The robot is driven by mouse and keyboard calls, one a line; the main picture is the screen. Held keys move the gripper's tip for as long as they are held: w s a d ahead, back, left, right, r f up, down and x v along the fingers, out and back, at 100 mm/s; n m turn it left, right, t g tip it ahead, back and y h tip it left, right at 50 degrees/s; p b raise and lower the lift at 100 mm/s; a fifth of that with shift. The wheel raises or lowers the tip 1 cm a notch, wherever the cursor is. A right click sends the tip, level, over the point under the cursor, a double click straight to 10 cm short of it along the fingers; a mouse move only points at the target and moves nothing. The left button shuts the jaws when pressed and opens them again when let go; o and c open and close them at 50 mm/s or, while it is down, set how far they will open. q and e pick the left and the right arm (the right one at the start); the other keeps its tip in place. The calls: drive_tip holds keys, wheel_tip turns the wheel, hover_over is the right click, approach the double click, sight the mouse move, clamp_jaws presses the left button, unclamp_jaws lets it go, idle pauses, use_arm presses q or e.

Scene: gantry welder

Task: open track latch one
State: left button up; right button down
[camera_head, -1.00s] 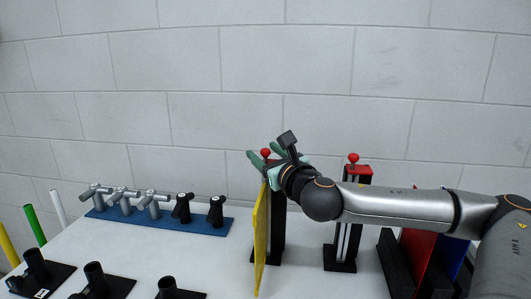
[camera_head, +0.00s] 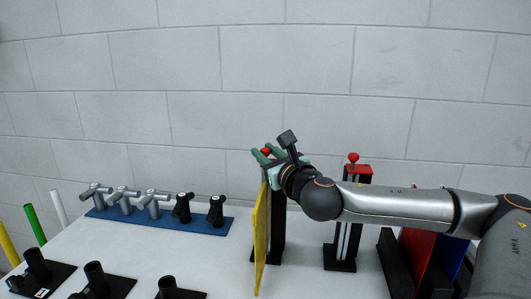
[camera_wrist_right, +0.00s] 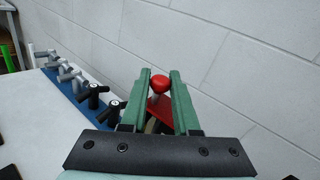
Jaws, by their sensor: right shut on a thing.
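Two upright black tracks with red tops and red knobs stand on the white table. My right gripper (camera_head: 262,153) is at the top of the left track (camera_head: 278,235), its green fingers closed around the red knob (camera_head: 266,151). The right wrist view shows the red knob (camera_wrist_right: 160,86) between the fingertips, with the red latch plate (camera_wrist_right: 159,107) below it. The other track (camera_head: 343,235) has its red knob (camera_head: 353,158) standing free. A yellow panel (camera_head: 260,240) stands upright in front of the left track and partly hides it. My left gripper is not in view.
A blue base (camera_head: 160,219) with several grey and black valve-like handles is at the back left. Black pipe fittings (camera_head: 95,280) stand at the front left. Red (camera_head: 417,258) and blue panels stand in a black holder at the right, partly behind my arm. A block wall closes the back.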

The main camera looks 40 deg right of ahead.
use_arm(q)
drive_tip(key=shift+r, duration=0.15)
